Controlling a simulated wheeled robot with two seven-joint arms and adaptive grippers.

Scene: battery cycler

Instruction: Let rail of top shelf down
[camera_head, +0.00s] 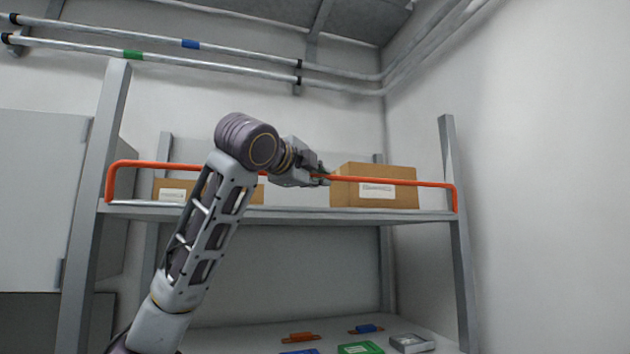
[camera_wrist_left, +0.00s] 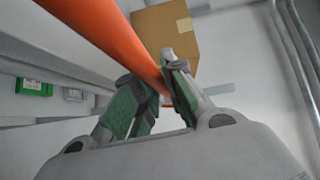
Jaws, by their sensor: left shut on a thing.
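The orange rail (camera_head: 400,183) runs along the front of the top shelf (camera_head: 280,214), raised above the shelf edge, with bent ends at both posts. My left gripper (camera_head: 325,176) is shut on the rail near its middle. In the left wrist view the rail (camera_wrist_left: 110,32) passes between the green-padded fingers of the left gripper (camera_wrist_left: 158,90). The gripper and arm hide part of the rail in the head view. My right gripper is not in view.
A cardboard box (camera_head: 350,170) stands on the top shelf just behind the gripper, and a lower box (camera_head: 170,190) is at the left. Several small items, including a green one (camera_head: 360,348), lie on the surface below. A grey cabinet (camera_head: 40,200) stands at the left.

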